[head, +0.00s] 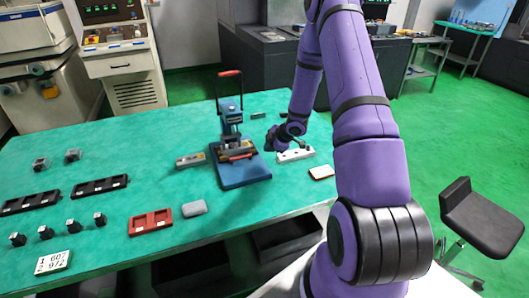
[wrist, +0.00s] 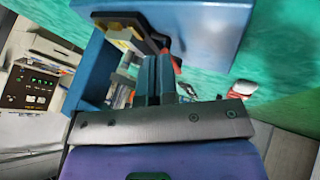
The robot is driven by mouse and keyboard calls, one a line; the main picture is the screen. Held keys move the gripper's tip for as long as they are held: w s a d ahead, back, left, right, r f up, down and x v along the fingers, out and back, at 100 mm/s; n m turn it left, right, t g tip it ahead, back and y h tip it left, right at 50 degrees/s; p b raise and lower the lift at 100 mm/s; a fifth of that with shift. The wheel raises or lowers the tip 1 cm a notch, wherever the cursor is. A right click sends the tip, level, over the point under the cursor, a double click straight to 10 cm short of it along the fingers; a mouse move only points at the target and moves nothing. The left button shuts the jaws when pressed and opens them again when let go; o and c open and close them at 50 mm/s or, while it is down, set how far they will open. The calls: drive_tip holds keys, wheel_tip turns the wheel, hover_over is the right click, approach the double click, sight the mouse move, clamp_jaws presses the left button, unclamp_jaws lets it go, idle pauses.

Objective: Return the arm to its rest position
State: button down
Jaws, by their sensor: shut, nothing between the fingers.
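My purple arm (head: 365,110) reaches over the right part of the green table (head: 130,140). My gripper (head: 272,142) is at the arm's far end, low and just right of the blue press (head: 243,172). In the wrist view my gripper (wrist: 157,62) shows its two dark fingers together, with nothing between them. The blue press fills the top of the wrist view (wrist: 200,18), close to the fingers. I cannot tell whether the fingertips touch it.
The press has a raised red handle (head: 229,74). A white block with holes (head: 296,154) lies just right of my gripper. A red tray (head: 151,222), a grey block (head: 194,208) and black racks (head: 100,186) lie left. A stool (head: 485,215) stands right of the arm.

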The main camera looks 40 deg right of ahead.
drive_tip(key=shift+v, duration=2)
drive_tip(key=s+a+r+m+h, duration=0.2)
drive_tip(key=r, duration=0.7)
drive_tip(key=s+a+r+m+h, duration=0.1)
drive_tip(key=a+r+m+h, duration=0.15)
drive_tip(key=r, duration=0.75)
drive_tip(key=s+a+r+m+h, duration=0.2)
drive_tip(key=r, duration=0.7)
drive_tip(key=s+a+r+m+y, duration=0.1)
drive_tip(key=s+a+r+m, duration=0.1)
drive_tip(key=s+a, duration=0.3)
drive_tip(key=s+a+r+m+g+y, duration=0.1)
drive_tip(key=s+a+r, duration=0.4)
drive_tip(key=s, duration=0.8)
drive_tip(key=s+a+r+m+y, duration=0.1)
drive_tip(key=s+a+r+m, duration=0.2)
drive_tip(key=s+a, duration=0.4)
drive_tip(key=shift+s+r+m+g+y, duration=0.35)
drive_tip(key=shift+s+m, duration=0.2)
drive_tip(key=shift+s, duration=0.55)
